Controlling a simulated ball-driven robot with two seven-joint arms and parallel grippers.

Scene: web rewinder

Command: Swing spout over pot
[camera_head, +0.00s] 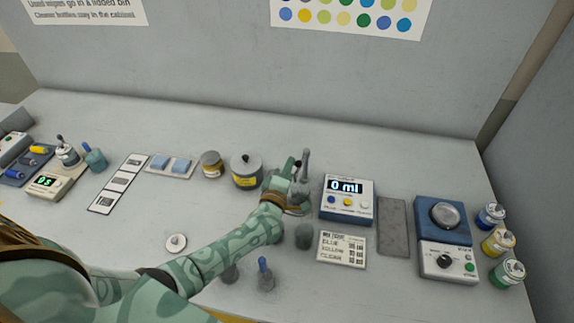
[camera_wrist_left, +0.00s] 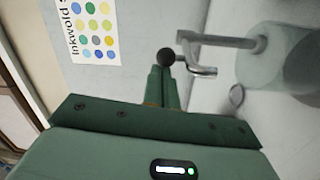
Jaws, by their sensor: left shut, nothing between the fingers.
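The spout shows in the wrist view as a thin grey arm (camera_wrist_left: 225,41) with a dark ball knob and a bent metal tip; it joins a pale cylindrical body (camera_wrist_left: 275,58). In the head view its grey upright (camera_head: 305,160) stands left of the display box. My left gripper (camera_head: 293,167) is beside it, partly hiding its foot. In the left wrist view the shut, empty fingers (camera_wrist_left: 163,76) end close to the knob; I cannot tell whether they touch it. A small dark grey pot (camera_head: 304,236) stands in front of the display box. My right gripper is not in view.
A lidded grey jar with a yellow label (camera_head: 245,181) stands left of my left gripper. The display box (camera_head: 346,207) reads 0 ml. A blue-handled tool (camera_head: 264,273) stands near the front. Free bench lies behind the spout.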

